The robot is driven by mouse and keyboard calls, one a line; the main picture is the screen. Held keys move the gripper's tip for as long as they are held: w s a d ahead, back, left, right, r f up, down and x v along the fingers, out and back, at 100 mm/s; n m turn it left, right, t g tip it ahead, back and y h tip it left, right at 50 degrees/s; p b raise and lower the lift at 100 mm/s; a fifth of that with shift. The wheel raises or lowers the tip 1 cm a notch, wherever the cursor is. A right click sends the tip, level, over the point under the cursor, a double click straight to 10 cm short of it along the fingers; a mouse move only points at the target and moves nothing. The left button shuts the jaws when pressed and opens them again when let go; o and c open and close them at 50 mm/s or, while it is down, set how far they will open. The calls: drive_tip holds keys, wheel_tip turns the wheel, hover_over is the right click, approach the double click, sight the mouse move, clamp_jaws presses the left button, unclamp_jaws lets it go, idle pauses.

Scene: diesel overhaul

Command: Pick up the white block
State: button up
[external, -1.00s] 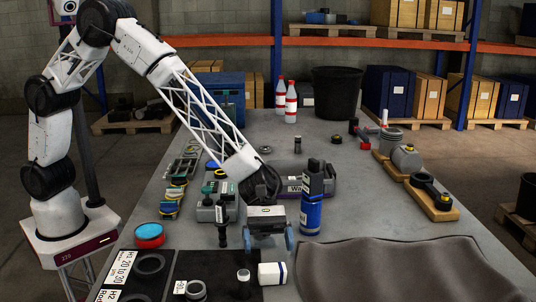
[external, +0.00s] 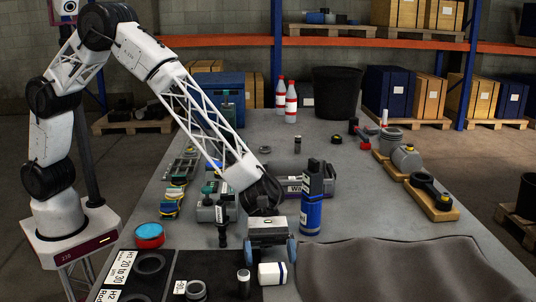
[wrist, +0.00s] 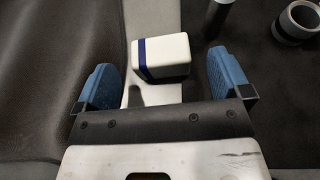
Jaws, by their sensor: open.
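The white block (external: 271,274) lies on the table at the front, between the dark mat and the grey cloth. It has a dark blue band, clear in the wrist view, where the block (wrist: 165,56) sits ahead of and between my blue fingertips. My gripper (external: 269,250) is open and empty, just behind and above the block in the external view. In the wrist view my gripper (wrist: 162,82) has its fingers spread wider than the block, with no visible contact.
A dark cylinder with a light top (external: 243,280) stands on the mat left of the block, and a grey ring (external: 196,290) lies farther left. A blue bottle (external: 311,213) stands right of my gripper. The grey cloth (external: 400,270) covers the front right.

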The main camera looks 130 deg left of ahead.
sight(273, 268)
drive_tip(key=shift+x, duration=2.2)
drive_tip(key=c, duration=1)
drive_tip(key=shift+c, duration=0.2)
drive_tip(key=shift+r, duration=4.95)
